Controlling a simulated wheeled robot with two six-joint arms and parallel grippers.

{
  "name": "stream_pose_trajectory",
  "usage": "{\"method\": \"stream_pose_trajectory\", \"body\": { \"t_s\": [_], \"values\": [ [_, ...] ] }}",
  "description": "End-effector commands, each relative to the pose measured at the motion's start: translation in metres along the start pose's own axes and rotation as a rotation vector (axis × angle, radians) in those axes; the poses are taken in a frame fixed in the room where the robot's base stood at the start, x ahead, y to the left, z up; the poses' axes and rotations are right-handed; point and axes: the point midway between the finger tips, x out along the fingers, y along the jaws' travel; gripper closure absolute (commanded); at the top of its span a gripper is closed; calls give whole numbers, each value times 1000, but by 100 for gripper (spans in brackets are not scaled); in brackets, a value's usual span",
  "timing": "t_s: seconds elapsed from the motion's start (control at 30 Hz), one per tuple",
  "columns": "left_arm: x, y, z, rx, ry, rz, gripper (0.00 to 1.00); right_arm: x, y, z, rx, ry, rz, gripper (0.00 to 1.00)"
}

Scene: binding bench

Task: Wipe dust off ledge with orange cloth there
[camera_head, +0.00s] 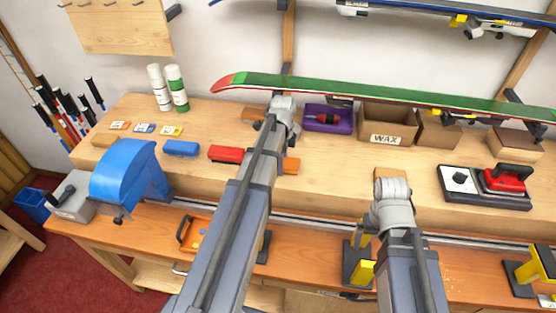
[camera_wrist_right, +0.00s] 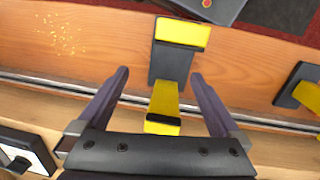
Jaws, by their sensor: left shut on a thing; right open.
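My left gripper (camera_head: 283,106) is over the raised back part of the bench, below the green ski. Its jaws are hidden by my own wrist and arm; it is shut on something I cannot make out. An orange piece (camera_head: 291,165) shows just right of my left forearm, partly covered; I cannot tell if it is the cloth. Yellowish dust specks (camera_wrist_right: 60,35) lie on the bench's lower front ledge (camera_wrist_right: 110,45), and faintly in the head view. My right gripper (camera_wrist_right: 160,73) is open and empty above a yellow-and-grey clamp (camera_wrist_right: 178,60).
The green ski (camera_head: 380,92) spans the back. Blue (camera_head: 181,148) and red (camera_head: 226,153) blocks, a purple tray (camera_head: 329,117), a WAX box (camera_head: 388,125) and a red iron (camera_head: 505,180) stand on the raised part. Another yellow clamp (camera_head: 530,272) stands at right.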

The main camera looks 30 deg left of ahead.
Motion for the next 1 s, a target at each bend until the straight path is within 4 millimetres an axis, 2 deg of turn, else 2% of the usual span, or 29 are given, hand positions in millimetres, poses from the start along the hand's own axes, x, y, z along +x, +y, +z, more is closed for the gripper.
{"method": "stream_pose_trajectory", "body": {
  "t_s": [0.2,0.57,1.0],
  "values": [
    [2,0,-21,3,3,0,61,2,0,0,0,0,0,0],
    [2,-1,-30,4,6,0,60,2,0,0,0,0,0,0],
    [0,-2,-63,3,5,0,61,0,0,0,0,0,0,0]
  ]
}}
